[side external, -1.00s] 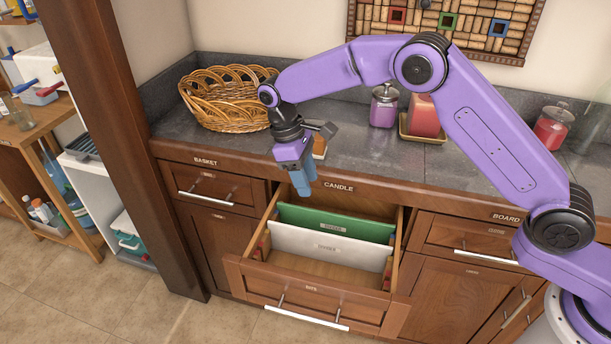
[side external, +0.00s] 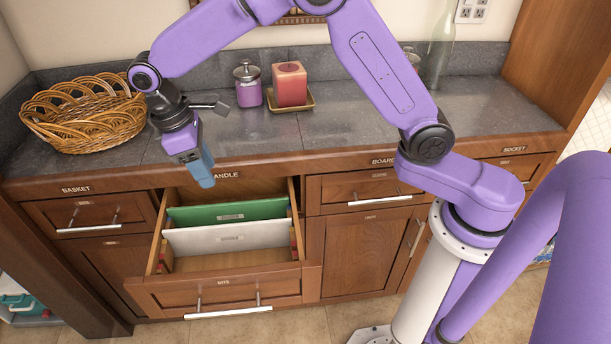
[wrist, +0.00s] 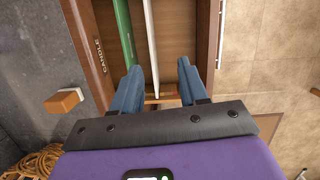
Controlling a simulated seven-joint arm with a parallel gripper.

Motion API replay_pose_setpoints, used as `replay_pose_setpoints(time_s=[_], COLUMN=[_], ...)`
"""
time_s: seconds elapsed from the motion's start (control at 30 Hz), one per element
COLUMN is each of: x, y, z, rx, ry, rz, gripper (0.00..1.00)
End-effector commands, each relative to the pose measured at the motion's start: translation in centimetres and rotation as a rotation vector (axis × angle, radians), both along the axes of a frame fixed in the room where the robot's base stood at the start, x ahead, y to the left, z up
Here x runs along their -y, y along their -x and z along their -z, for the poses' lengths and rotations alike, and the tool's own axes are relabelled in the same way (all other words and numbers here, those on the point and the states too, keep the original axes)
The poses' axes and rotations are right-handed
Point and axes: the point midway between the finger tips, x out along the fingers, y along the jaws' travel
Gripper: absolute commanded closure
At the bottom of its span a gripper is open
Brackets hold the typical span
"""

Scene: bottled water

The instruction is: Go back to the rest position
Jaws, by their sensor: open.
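My gripper (side external: 204,172) hangs over the back left corner of an open drawer (side external: 290,262), in front of the counter edge. In the wrist view my gripper (wrist: 155,82) has its two blue fingers apart with nothing between them. The drawer holds a green divider (side external: 228,209) and a white divider (side external: 228,237) standing upright. They also show beyond the fingers in the wrist view, the green one (wrist: 123,35) and the white one (wrist: 151,45). My fingers are above the drawer and appear clear of the dividers.
A wicker basket (side external: 85,115) stands on the counter at left. A purple jar (side external: 248,88) and a pink candle (side external: 290,84) on a tray (side external: 272,107) stand further back. A small wooden block (wrist: 63,101) lies on the counter. A glass bottle (side external: 437,52) stands at the back right.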

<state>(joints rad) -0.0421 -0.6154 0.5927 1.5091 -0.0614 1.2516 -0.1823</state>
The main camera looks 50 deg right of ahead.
Motion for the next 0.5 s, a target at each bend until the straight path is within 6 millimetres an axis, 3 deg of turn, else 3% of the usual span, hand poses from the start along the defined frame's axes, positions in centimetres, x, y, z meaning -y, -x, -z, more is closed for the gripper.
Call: replay_pose_setpoints(time_s=[0.2, 0.5], x=[2.5, 7.2], y=[5.5, 13.9], z=[-2.6, -4.4], rx=[0.039, 0.080], ry=[-0.042, -0.101], rz=[-0.050, -0.119], gripper=[0.57, 0.57])
